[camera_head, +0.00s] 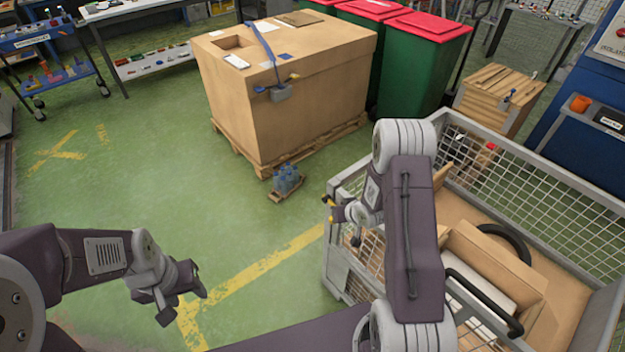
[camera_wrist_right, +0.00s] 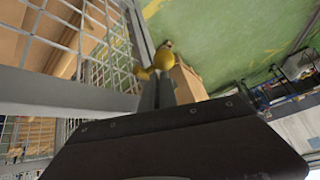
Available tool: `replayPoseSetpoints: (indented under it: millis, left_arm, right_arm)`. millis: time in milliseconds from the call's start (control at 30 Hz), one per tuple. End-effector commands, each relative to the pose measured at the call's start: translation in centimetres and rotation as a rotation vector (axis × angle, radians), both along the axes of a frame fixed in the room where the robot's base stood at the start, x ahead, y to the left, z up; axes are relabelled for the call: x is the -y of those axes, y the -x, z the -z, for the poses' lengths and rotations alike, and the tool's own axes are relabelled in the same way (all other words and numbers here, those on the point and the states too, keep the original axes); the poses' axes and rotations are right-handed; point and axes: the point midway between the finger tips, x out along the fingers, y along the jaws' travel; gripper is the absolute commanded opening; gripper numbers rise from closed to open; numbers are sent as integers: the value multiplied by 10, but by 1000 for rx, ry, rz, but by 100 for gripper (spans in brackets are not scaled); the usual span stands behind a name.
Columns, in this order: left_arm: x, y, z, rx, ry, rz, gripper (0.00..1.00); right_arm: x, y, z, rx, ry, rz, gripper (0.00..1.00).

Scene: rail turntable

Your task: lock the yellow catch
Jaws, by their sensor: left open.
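The yellow catch (camera_head: 327,199) is at the near left corner of the wire mesh cage, at its top rim. In the right wrist view, a yellow rounded part (camera_wrist_right: 162,57) shows just beyond the dark fingers. My right gripper (camera_head: 346,217) is at that corner, right by the catch. Whether it touches the catch, and how far its jaws are apart, I cannot tell. My left gripper (camera_head: 184,304) is open and empty above the green floor, well left of the cage.
The mesh cage (camera_head: 560,182) holds cardboard and dark curved parts. Green bins (camera_head: 415,65) stand at the back. The floor at left is clear.

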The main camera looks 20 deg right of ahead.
Motion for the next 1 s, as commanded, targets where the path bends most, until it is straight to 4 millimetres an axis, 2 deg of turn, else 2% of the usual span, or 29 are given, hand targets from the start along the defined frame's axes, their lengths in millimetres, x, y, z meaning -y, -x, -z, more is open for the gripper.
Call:
replayPoseSetpoints:
  millis: [33, 233, 700, 1000]
  left_arm:
    - [0, 0, 4, 0, 0, 0, 47]
    - [0, 0, 4, 0, 0, 0, 47]
    - [0, 0, -4, 0, 0, 0, 47]
    - [0, 0, -5, 0, 0, 0, 47]
  right_arm:
    - [-5, 18, 20, -64, -6, -8, 0]
    - [-4, 20, 15, -60, -5, -9, 0]
    - [1, 62, -67, 3, 4, -2, 0]
    - [2, 67, -77, 12, 5, -1, 0]
